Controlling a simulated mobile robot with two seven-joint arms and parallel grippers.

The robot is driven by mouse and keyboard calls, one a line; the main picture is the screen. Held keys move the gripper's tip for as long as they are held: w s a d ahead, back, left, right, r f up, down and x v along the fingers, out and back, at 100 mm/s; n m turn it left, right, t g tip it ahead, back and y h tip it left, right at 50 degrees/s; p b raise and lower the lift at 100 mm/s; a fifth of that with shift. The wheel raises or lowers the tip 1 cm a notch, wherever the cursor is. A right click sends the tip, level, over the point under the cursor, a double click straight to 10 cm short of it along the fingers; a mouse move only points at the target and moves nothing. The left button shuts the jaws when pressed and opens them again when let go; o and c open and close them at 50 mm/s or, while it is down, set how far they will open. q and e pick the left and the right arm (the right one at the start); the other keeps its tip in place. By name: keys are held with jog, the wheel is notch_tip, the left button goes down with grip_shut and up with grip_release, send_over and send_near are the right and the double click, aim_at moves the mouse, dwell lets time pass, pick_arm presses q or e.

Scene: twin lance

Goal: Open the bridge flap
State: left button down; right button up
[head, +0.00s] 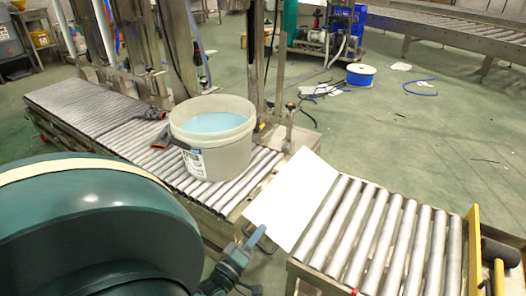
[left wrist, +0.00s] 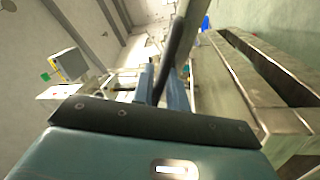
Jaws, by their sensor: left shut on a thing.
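The bridge flap is a plain white plate (head: 293,198) in the head view, spanning the gap between two roller conveyor sections. It looks about level; I cannot tell whether it is slightly tilted. My left gripper (head: 250,244) is at the flap's near edge, by a dark curved handle (head: 262,239). In the left wrist view its blue fingers (left wrist: 162,95) are shut on a dark bar (left wrist: 178,48), which looks like this handle. The exact contact is partly hidden. My right gripper is in neither view.
A white bucket (head: 213,137) of light blue liquid stands on the left conveyor (head: 95,115), close to the flap. The short right conveyor (head: 378,235) has a yellow frame (head: 473,250) at its end. A metal post stands behind the flap. Open green floor lies beyond.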

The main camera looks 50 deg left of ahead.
pick_arm(q)
jog(key=shift+d+f+n, duration=0.1)
jog(key=shift+d+n, duration=0.05)
jog(key=shift+n, duration=0.15)
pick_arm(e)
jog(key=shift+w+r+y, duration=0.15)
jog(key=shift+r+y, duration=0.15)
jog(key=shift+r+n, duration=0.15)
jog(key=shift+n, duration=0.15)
pick_arm(q)
jog(key=c, duration=1.6)
grip_release()
jog(key=shift+o, duration=0.3)
